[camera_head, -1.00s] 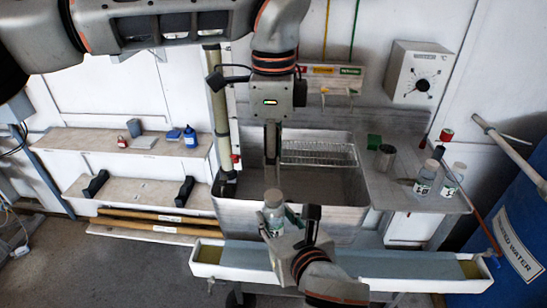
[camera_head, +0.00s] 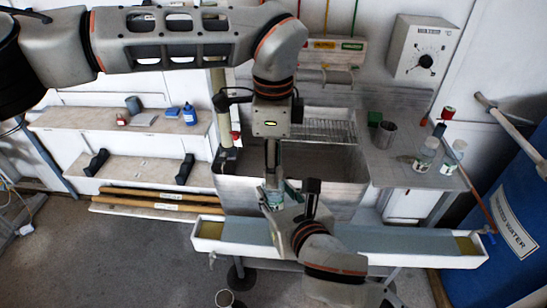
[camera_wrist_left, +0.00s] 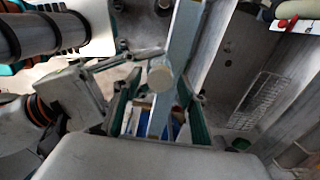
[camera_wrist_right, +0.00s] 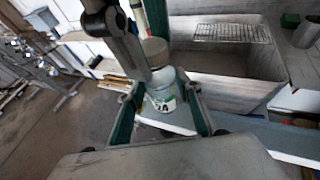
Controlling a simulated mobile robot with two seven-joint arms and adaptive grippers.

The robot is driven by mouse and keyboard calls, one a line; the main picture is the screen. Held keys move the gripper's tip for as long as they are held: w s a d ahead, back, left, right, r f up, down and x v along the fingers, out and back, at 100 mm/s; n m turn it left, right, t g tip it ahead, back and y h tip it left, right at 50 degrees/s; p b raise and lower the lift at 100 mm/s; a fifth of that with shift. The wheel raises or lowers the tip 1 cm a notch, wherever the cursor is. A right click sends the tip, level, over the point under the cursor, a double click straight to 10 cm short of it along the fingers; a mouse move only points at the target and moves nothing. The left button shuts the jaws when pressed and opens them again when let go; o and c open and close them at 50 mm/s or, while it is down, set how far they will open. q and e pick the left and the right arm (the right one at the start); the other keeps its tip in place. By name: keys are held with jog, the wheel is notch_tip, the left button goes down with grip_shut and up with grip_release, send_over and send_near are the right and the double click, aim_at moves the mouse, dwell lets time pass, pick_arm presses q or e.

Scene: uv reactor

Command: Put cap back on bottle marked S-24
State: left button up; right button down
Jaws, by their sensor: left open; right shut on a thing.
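A clear bottle (camera_wrist_right: 161,93) with a partly legible label stands upright in my right gripper (camera_wrist_right: 160,92), between its green-lined fingers. A beige round cap (camera_wrist_right: 153,50) shows at its top; I cannot tell how firmly it is seated. The cap also shows from above in the left wrist view (camera_wrist_left: 160,75), between the spread fingers of my left gripper (camera_wrist_left: 157,88). My left gripper is open, pointing down just over the bottle. In the head view the left gripper (camera_head: 272,168) hides part of the bottle (camera_head: 272,196).
Two more bottles stand on the right bench, one (camera_head: 427,153) in front of another (camera_head: 453,158). A metal cup (camera_head: 385,136) and a green block (camera_head: 374,118) are near them. A sink with a wire rack (camera_head: 325,131) lies behind; a long white tray (camera_head: 380,258) runs below my grippers.

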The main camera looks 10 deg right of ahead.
pick_arm(q)
grip_shut()
